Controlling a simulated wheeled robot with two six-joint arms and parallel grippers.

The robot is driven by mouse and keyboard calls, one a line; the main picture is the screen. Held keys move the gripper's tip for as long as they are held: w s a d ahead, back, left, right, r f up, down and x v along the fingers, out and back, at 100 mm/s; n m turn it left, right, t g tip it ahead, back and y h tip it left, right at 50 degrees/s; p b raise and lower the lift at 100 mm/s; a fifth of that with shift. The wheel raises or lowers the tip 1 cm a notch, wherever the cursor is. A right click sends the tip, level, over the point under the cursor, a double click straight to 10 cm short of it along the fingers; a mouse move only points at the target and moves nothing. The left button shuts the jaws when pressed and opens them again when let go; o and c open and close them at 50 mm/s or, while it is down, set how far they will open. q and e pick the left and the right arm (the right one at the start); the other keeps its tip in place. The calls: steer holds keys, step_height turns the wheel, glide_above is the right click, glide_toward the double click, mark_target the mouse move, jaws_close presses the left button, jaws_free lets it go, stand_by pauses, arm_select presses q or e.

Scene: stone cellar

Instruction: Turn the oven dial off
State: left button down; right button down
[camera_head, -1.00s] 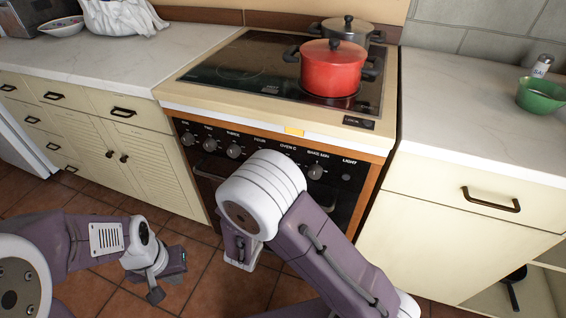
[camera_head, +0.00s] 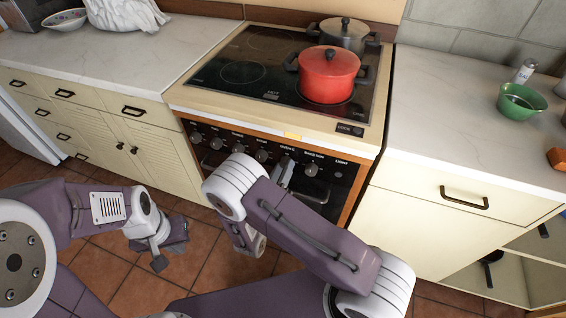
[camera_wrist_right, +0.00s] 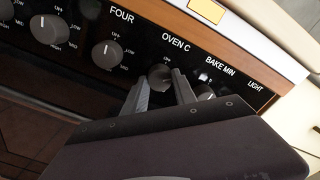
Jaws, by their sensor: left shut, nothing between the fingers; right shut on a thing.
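The oven dial under the OVEN C label (camera_wrist_right: 160,77) is a round dark grey knob on the black oven front. My right gripper (camera_wrist_right: 161,84) has a finger on either side of this dial and is shut on it. In the head view my right gripper (camera_head: 285,172) reaches the panel from below, and its fingers largely cover the dial. The dial's pointer mark is not clear. My left gripper (camera_head: 169,247) is shut and empty, low over the tiled floor, away from the oven.
Neighbouring knobs flank it: the FOUR dial (camera_wrist_right: 106,54) and the BAKE MIN dial (camera_wrist_right: 205,92). A red pot (camera_head: 328,76) and a grey pot (camera_head: 345,35) stand on the cooktop (camera_head: 240,72). White counters lie on both sides; a green bowl (camera_head: 521,101) is at right.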

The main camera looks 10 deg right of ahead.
steer(key=n+p, duration=0.3)
steer(key=n, duration=0.2)
steer(key=shift+r+n+p, duration=0.15)
steer(key=shift+n+p, duration=1)
steer(key=shift+n, duration=1.35)
steer(key=c, duration=1)
jaws_free()
steer(key=v, duration=0.9)
